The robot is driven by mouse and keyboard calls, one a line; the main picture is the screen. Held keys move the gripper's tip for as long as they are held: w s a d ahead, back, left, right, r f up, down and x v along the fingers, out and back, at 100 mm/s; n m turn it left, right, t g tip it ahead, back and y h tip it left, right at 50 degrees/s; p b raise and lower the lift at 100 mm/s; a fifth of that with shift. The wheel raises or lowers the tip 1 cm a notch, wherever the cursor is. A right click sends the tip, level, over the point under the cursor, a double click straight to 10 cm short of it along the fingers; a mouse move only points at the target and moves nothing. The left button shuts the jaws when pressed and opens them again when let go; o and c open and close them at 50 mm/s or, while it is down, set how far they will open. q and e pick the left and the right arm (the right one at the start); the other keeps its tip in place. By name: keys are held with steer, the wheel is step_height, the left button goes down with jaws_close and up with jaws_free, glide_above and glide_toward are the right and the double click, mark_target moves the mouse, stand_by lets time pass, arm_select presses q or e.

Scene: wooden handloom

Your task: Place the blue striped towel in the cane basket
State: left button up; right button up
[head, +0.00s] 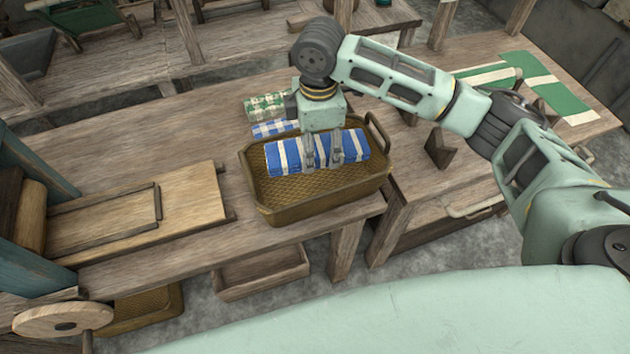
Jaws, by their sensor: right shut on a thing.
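The blue striped towel (287,156), blue with white bands and folded, is at the cane basket (290,210). The basket is brown with a woven bottom and stands on the wooden table. My right gripper (323,158) points down over the basket and is shut on the towel. The towel lies within the basket's outline, towards its back; I cannot tell whether it touches the bottom. My left gripper is not in view.
Behind the basket lie a green checked cloth (264,106) and another blue and white cloth (272,129). Green and white striped cloth (545,87) lies on the right table. A wooden board (140,210) lies left of the basket.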

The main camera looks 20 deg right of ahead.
steer(key=shift+w+f+n, duration=0.25)
steer(key=shift+f+n, duration=0.2)
steer(key=shift+n, duration=0.05)
steer(key=shift+w+f+n, duration=0.15)
steer(key=shift+n, duration=0.15)
glide_above(315, 180)
step_height(315, 180, down, 5)
steer(key=shift+f, duration=0.15)
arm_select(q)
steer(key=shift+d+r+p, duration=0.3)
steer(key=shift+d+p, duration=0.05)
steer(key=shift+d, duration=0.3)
arm_select(e)
steer(key=shift+f, duration=2.4)
steer(key=o, duration=1.2)
steer(key=shift+f, duration=0.1)
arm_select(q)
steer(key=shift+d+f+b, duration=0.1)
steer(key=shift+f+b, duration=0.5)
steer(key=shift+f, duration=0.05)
arm_select(e)
step_height(315, 180, up, 12)
steer(key=shift+r, duration=0.15)
